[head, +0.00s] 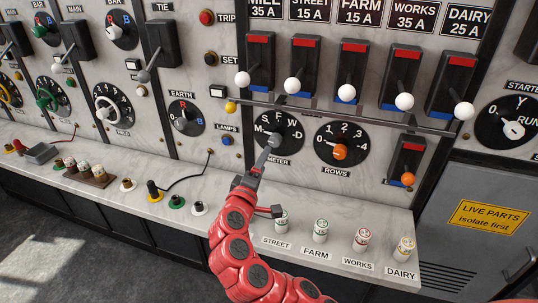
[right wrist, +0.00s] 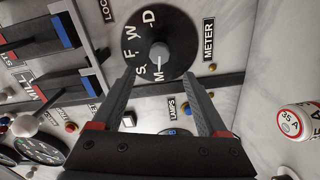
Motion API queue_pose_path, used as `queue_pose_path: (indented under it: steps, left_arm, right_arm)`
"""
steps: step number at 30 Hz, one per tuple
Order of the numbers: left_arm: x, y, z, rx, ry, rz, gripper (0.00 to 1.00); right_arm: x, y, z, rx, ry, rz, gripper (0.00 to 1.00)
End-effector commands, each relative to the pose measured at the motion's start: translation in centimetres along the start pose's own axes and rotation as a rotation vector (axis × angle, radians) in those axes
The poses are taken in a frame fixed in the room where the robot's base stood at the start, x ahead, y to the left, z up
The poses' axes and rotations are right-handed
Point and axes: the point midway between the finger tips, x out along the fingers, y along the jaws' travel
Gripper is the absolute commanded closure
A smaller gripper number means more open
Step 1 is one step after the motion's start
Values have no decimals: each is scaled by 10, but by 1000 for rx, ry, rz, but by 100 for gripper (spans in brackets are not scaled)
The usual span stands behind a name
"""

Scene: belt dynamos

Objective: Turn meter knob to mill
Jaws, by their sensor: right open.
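The meter dial (head: 289,136) is a black disc lettered M, S, F, W and D, with a grey knob (head: 274,141) at its centre. In the right wrist view, the dial (right wrist: 138,35) fills the top middle and the white mark on its knob (right wrist: 160,52) points at M. My right gripper (head: 254,173) is just in front of the dial in the head view and partly covers its lower left. In the right wrist view, my right gripper (right wrist: 161,76) is open and empty, its fingers spread either side of the knob's line. Contact is not visible. My left gripper is out of view.
The rows dial (head: 341,143) with an orange knob is right of the meter dial. A row of levers with white balls (head: 293,84) hangs above, over a long bar (head: 340,117). Several fuses, including a green-marked one (head: 321,230), stand on the ledge below.

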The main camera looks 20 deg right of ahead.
Motion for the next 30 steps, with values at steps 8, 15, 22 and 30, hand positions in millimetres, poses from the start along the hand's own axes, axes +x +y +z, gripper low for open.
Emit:
queue_pose_path:
  steps: [8, 15, 22, 30]
  left_arm:
    - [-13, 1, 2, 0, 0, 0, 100]
    - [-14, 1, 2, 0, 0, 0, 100]
    - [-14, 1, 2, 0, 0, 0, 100]
    - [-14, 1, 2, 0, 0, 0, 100]
  right_arm:
    - [-51, 0, -1, 1, 5, 2, 24]
    - [-61, 0, 0, 0, 0, -1, 24]
    - [-60, 0, 0, 1, 0, 0, 24]
    - [-60, 0, 0, 1, 0, 0, 24]
